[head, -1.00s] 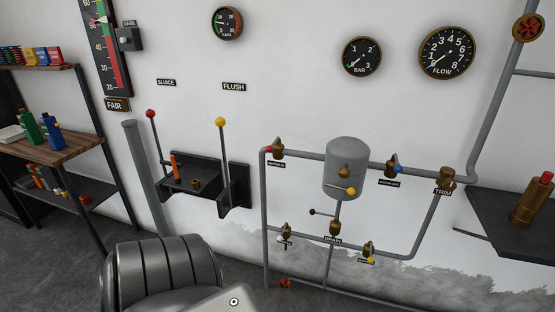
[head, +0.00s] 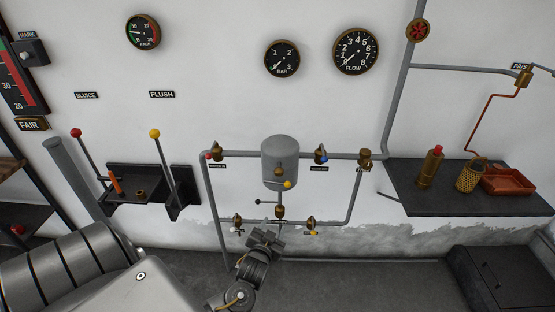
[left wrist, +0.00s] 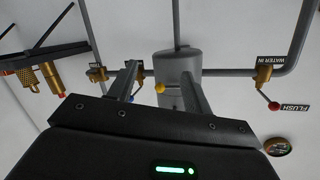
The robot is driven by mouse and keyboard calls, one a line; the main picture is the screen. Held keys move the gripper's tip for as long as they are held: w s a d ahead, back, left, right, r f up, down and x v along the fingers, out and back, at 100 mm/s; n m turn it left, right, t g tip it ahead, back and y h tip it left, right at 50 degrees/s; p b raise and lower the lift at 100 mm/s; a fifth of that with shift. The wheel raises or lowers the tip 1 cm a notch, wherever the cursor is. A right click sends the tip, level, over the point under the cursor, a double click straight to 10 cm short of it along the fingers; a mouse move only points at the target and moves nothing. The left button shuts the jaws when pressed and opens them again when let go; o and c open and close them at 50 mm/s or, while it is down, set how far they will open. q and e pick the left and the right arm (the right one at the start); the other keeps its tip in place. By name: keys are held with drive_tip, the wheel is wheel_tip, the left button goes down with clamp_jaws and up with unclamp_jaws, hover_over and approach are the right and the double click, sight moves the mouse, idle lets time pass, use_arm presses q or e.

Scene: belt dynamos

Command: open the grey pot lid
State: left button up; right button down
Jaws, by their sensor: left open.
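The grey pot (head: 275,165) is a domed cylinder fixed in the pipework on the wall. Its rounded top (head: 281,141) looks closed in the head view; I cannot make out a separate lid edge. A brass fitting and a yellow knob (head: 288,184) are at its lower front. My left gripper (head: 265,239) is below the pot, apart from it. In the left wrist view the pot (left wrist: 180,65) appears beyond and between the two spread fingers (left wrist: 158,76), with nothing held. The yellow knob (left wrist: 160,87) shows there too. My right gripper is out of view.
Pipes with brass valves (head: 321,154) surround the pot. A black-knobbed lever (head: 259,202) sticks out below it. A shelf with two levers (head: 155,134) is on the left. A dark shelf (head: 440,200) with brass items and a red tray (head: 508,181) is on the right.

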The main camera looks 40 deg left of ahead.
use_arm(q)
drive_tip(key=n+t+y+p, duration=0.2)
approach(277, 175)
drive_tip(key=p+x, duration=0.2)
drive_tip(key=x, duration=0.8)
drive_tip(key=shift+w+r, duration=0.1)
drive_tip(key=shift+w+a+p, duration=0.25)
drive_tip(key=shift+w+p, duration=0.05)
drive_tip(key=shift+w, duration=0.3)
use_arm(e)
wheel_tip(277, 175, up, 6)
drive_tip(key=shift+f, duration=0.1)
use_arm(q)
drive_tip(key=shift+c, duration=0.3)
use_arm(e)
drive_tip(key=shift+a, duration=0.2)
